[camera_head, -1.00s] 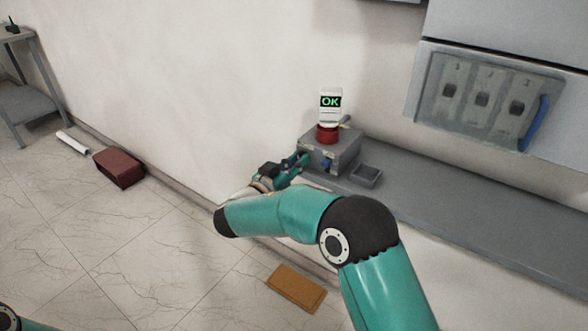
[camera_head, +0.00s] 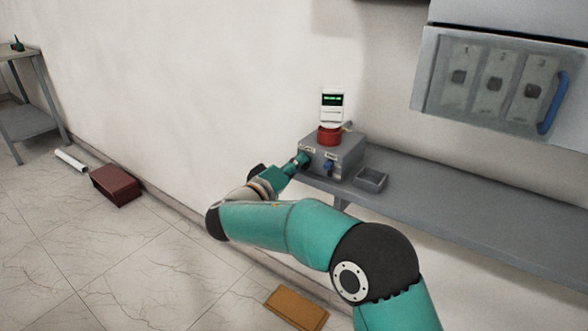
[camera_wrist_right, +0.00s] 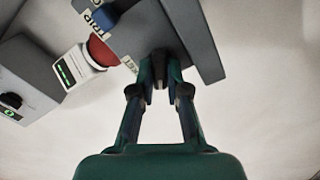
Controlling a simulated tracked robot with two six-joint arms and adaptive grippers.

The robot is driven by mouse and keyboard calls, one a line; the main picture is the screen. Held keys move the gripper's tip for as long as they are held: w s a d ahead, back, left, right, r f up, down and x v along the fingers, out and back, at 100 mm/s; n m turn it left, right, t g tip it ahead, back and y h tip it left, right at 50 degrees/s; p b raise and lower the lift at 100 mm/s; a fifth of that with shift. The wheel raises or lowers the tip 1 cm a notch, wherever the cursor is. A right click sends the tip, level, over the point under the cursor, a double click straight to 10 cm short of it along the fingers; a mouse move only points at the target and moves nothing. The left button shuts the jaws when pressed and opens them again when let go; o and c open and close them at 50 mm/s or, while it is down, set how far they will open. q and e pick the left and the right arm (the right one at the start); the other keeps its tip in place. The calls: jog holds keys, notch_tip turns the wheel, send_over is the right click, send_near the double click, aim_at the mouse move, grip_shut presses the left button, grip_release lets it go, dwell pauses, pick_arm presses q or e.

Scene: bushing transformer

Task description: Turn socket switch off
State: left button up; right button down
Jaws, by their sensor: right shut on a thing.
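A grey control box (camera_head: 341,152) stands on the shelf against the wall, with small labels on its front. My right gripper (camera_head: 303,160) is at the left side of the box's front. In the right wrist view its fingers (camera_wrist_right: 160,78) are shut on a dark knob (camera_wrist_right: 159,83), seemingly the socket switch, mostly hidden between the fingertips. A blue knob (camera_head: 328,168) is on the same front, to the right, and is untouched. My left gripper is not visible.
A small open grey tray (camera_head: 372,180) sits right of the box on the grey shelf (camera_head: 460,215). A wall cabinet with numbered switches (camera_head: 493,85) and a blue handle hangs above. A dark red box (camera_head: 117,186) and a brown flat object (camera_head: 296,309) lie on the floor.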

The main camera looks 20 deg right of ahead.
jog(key=shift+d+r+n+p, duration=0.15)
jog(key=shift+n+p, duration=0.1)
jog(key=shift+n, duration=1.15)
jog(key=shift+d+n+p, duration=0.1)
jog(key=shift+n+p, duration=0.15)
jog(key=shift+n, duration=1.15)
jog(key=shift+w, duration=0.1)
jog(key=c, duration=1.2)
grip_release()
jog(key=shift+o, duration=0.2)
jog(key=shift+f, duration=0.2)
jog(key=shift+a, duration=0.1)
